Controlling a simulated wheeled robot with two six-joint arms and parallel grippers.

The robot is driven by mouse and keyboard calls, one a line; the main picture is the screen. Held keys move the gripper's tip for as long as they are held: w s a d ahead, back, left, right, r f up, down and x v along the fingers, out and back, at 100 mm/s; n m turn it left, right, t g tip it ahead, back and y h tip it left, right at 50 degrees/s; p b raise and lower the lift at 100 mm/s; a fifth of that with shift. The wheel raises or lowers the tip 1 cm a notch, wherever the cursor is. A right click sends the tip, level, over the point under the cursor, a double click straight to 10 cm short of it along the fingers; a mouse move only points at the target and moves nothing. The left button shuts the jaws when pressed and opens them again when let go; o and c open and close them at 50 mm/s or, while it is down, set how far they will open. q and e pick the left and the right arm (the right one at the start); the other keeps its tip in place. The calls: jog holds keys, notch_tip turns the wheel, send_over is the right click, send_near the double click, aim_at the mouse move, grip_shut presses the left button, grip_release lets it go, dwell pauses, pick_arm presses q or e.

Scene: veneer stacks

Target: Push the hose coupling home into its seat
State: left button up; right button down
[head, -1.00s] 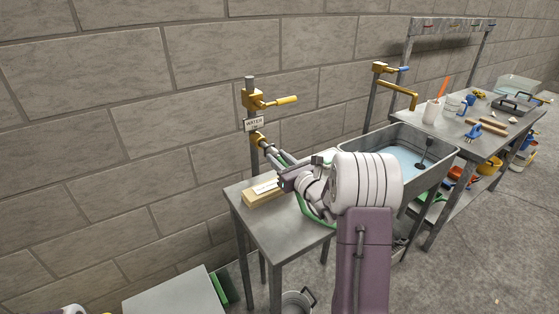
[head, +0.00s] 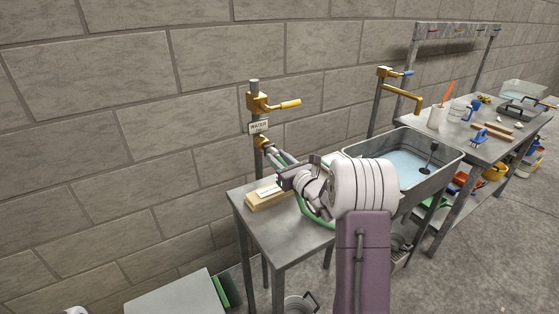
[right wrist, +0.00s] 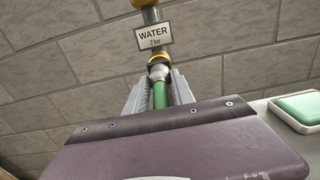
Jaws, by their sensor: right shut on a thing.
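The silver hose coupling (right wrist: 158,72) sits at the end of the green hose (right wrist: 160,95) in the right wrist view. It lies right under the brass seat (right wrist: 161,58) and lines up with it. Whether it is fully in cannot be told. My right gripper (right wrist: 159,82) is shut on the coupling, with one grey finger on each side. In the head view the right gripper (head: 273,155) reaches to the brass seat (head: 262,142) on the upright pipe, and its fingers mostly hide the coupling. The green hose (head: 306,212) hangs in a loop below my wrist. My left gripper is not in view.
A "WATER" sign (head: 259,127) and a brass tap with a yellow lever (head: 285,104) are above the seat. A labelled wooden block (head: 266,198) lies on the metal table (head: 285,237). A water-filled sink (head: 440,175) stands to the right, close to my arm.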

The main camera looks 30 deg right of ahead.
jog(key=shift+w, duration=0.9)
jog(key=c, duration=1)
grip_release()
jog(key=shift+a, duration=0.1)
jog(key=s, duration=0.9)
jog(key=shift+d+b, duration=0.35)
jog(key=shift+b, duration=0.1)
